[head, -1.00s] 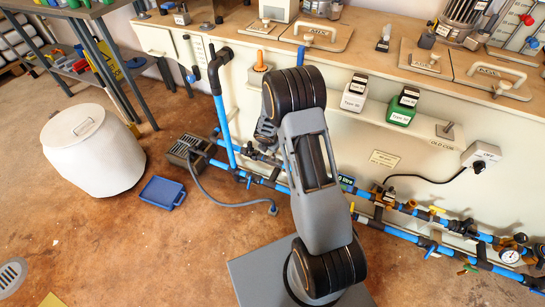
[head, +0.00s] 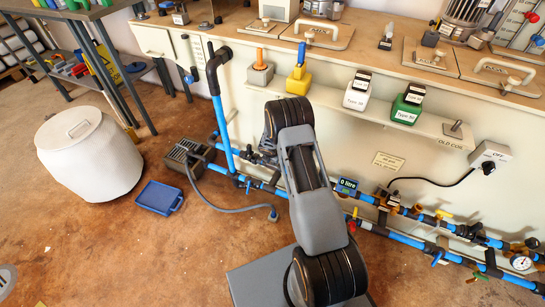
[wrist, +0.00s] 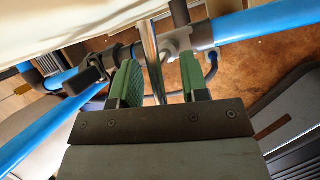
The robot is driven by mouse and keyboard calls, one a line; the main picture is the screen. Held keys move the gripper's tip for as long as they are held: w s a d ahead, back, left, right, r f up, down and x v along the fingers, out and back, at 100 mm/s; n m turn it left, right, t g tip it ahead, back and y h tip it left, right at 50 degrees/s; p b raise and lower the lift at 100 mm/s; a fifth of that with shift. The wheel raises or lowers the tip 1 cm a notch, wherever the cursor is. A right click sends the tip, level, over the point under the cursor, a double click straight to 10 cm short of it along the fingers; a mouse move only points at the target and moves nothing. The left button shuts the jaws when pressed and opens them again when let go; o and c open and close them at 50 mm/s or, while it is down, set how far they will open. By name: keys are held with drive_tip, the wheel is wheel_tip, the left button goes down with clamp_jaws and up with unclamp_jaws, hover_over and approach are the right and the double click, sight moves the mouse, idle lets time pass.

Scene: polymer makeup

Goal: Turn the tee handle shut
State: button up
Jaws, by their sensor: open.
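My gripper (wrist: 159,70) is open in the wrist view, with its two green fingers apart. A shiny metal rod (wrist: 150,55) shows between the fingers, with a gap on either side of it. A grey pipe fitting (wrist: 170,47) on the blue pipe (wrist: 265,20) lies just beyond the fingertips. I cannot tell for certain whether the rod is the tee handle. In the head view my arm hides the fingers and part of the blue pipework (head: 228,176).
Blue pipes with several valves run along the cream bench front (head: 400,160). A white bin (head: 90,155) and a blue tray (head: 160,197) stand on the floor at left. A shelf (head: 330,105) holds several small blocks. A grey hose (head: 225,210) crosses the floor.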

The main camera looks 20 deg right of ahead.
clamp_jaws()
idle(0.4)
drive_tip(key=shift+m, duration=0.3)
drive_tip(key=m, duration=0.1)
drive_tip(key=m+b, duration=0.1)
drive_tip(key=m+g+h, duration=0.1)
drive_tip(key=shift+w+a+f, duration=0.1)
drive_tip(key=shift+w+a, duration=0.05)
drive_tip(key=shift+w, duration=0.1)
drive_tip(key=m+g+b, duration=0.1)
drive_tip(key=m, duration=0.1)
drive_tip(key=m+h, duration=0.1)
drive_tip(key=m, duration=0.1)
drive_tip(key=shift+w+m+g+b, duration=0.2)
drive_tip(key=shift+m+g+b, duration=0.15)
drive_tip(key=shift+m+g, duration=0.05)
drive_tip(key=m+g+b, duration=0.1)
drive_tip(key=m+g, duration=0.1)
drive_tip(key=m, duration=0.2)
drive_tip(key=shift+w+b, duration=0.2)
drive_tip(key=shift+b, duration=0.1)
drive_tip(key=shift+w+m+g+b, duration=0.15)
drive_tip(key=shift+m+g+b, duration=0.45)
drive_tip(key=shift+m, duration=1.1)
